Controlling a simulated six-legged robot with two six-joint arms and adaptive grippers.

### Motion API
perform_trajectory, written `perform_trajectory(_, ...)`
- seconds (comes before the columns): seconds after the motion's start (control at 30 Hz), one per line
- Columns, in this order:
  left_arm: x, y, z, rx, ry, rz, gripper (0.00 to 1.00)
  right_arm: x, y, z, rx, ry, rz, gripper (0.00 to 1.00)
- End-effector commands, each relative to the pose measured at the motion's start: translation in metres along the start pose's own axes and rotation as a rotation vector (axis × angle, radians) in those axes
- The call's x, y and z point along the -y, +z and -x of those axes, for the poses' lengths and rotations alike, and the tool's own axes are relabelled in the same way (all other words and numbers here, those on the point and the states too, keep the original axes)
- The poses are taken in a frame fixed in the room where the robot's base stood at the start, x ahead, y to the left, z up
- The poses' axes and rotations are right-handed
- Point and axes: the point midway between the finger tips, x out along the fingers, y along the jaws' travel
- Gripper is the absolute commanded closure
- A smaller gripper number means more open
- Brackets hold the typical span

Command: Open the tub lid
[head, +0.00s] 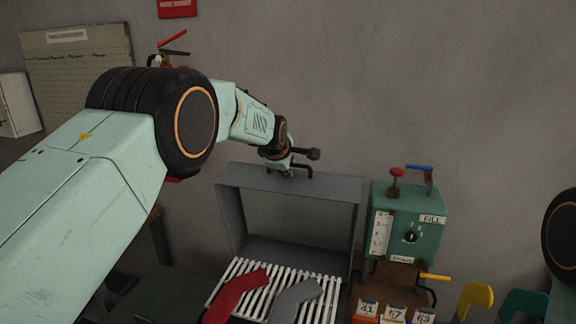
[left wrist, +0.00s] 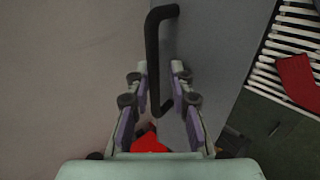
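The grey tub lid (head: 288,181) stands raised like a hollow frame behind the white slatted rack (head: 250,281). A black bar handle (head: 303,172) is at its top edge. My left gripper (head: 289,164) is at this handle, and its fingers are hard to make out there. In the left wrist view, the handle (left wrist: 153,55) passes between the fingers of my left gripper (left wrist: 162,112). The fingers are spread, with a gap on both sides of the bar. My right gripper is not in view.
A red sock-shaped piece (head: 235,297) and a grey one (head: 296,298) lie on the slats. A green box (head: 409,222) with a dial and levers stands at the right. Numbered orange blocks (head: 395,314) are in front of it. A grey wall is behind.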

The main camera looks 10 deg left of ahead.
Motion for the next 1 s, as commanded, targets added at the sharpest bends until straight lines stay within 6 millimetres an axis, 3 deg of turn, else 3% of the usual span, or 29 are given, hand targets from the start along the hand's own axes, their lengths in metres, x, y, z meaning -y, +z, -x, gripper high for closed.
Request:
perform_trajectory(0.27,0.001,0.0,0.009,0.0,-0.003,0.0,0.81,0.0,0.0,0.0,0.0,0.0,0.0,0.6)
perform_trajectory(1.0,0.0,0.0,0.113,0.0,0.001,-0.001,0.81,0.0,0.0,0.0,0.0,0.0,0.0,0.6)
